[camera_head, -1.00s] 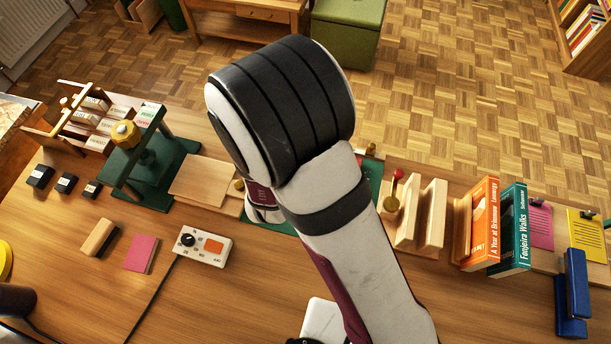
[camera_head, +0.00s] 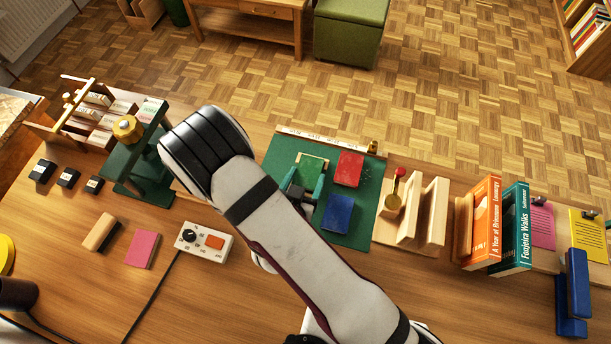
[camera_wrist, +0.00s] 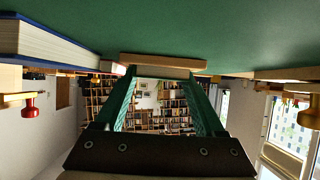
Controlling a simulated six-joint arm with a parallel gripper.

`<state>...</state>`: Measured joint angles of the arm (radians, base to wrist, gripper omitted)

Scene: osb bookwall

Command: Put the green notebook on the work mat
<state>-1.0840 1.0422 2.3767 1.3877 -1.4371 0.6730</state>
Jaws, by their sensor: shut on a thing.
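The green notebook (camera_head: 313,163), with pale edges, is between the green fingers of my gripper (camera_head: 304,183), over the left part of the green work mat (camera_head: 373,215). My gripper is shut on it. In the wrist view, which looks upside down, the fingers (camera_wrist: 163,100) close around a pale block just below the mat surface (camera_wrist: 220,30). I cannot tell whether the notebook touches the mat. A red notebook (camera_head: 348,169) and a blue notebook (camera_head: 338,213) lie on the mat to the right of my gripper.
A ruler strip (camera_head: 325,138) runs along the mat's far edge. A wooden rack (camera_head: 430,215) with a red-knobbed piece (camera_head: 399,173) stands right of the mat. A green press (camera_head: 150,165) stands left, and a control box (camera_head: 204,242) sits in front. Bare mat shows around the notebooks.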

